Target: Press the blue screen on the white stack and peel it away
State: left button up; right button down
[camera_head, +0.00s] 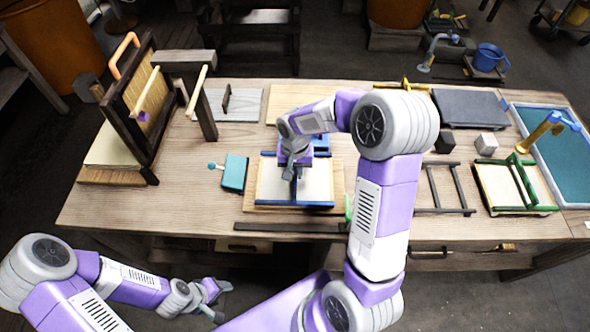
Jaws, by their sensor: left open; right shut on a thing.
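The blue screen (315,205) is a pale panel with blue edge bars, lying flat on a wooden board at the middle of the table. My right gripper (294,172) points down over its middle and is shut on it, apparently at a crossbar; the fingertips are mostly hidden. The white stack cannot be made out apart from the pale surface (317,182) in the screen's frame. I cannot tell whether the screen touches a stack beneath it. My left gripper (219,301) is open and empty, low in front of the table's near edge.
A dark upright frame (128,103) with a pale panel stands at the left, beside a post (203,105). A teal block (233,172) lies left of the screen. A green-framed screen (515,187) and a teal-filled tray (558,165) are at the right. A dark bar (285,227) lies along the front.

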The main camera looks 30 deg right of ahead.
jog(key=shift+r+p, duration=0.65)
jog(key=shift+r, duration=0.45)
notch_tip(320, 180, up, 7)
jog(key=p, duration=0.5)
jog(key=shift+r, duration=0.1)
